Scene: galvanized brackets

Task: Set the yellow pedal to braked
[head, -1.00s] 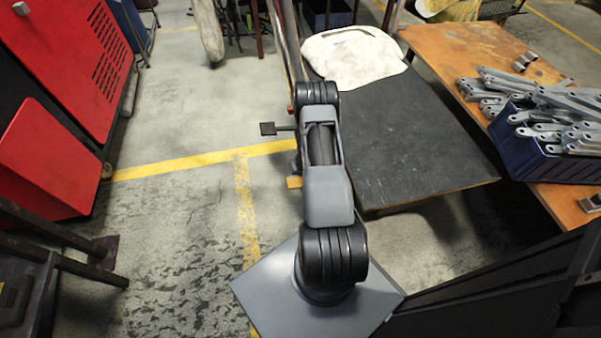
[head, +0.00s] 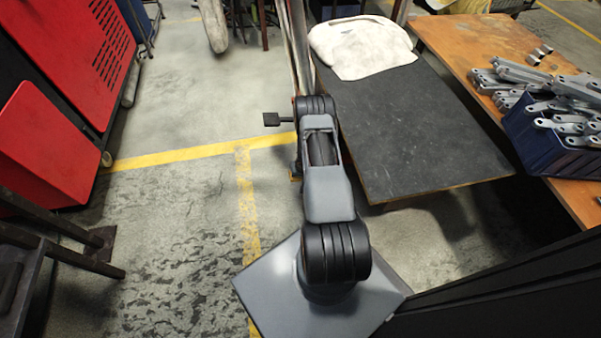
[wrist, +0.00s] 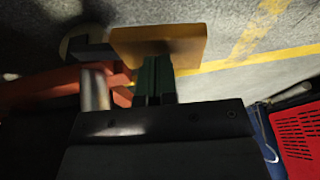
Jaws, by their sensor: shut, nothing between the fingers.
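The yellow pedal (wrist: 160,44) shows in the wrist view as a flat yellow-orange block just beyond my fingertips. In the head view only a small yellow sliver (head: 295,178) shows beside my arm, near the trolley's near left corner. My gripper (wrist: 155,66) is shut and empty, with its dark green fingers overlapping the pedal's lower edge in the picture. I cannot tell whether they touch it. My arm hides the gripper and most of the pedal area in the head view.
A trolley with a dark deck (head: 420,135) carries a pale sack (head: 360,45). A dark pad on a stem (head: 271,119) sticks out left of my arm. An orange-red part (wrist: 45,88) lies left of my fingers. A red cabinet (head: 60,55) stands left, with open floor between.

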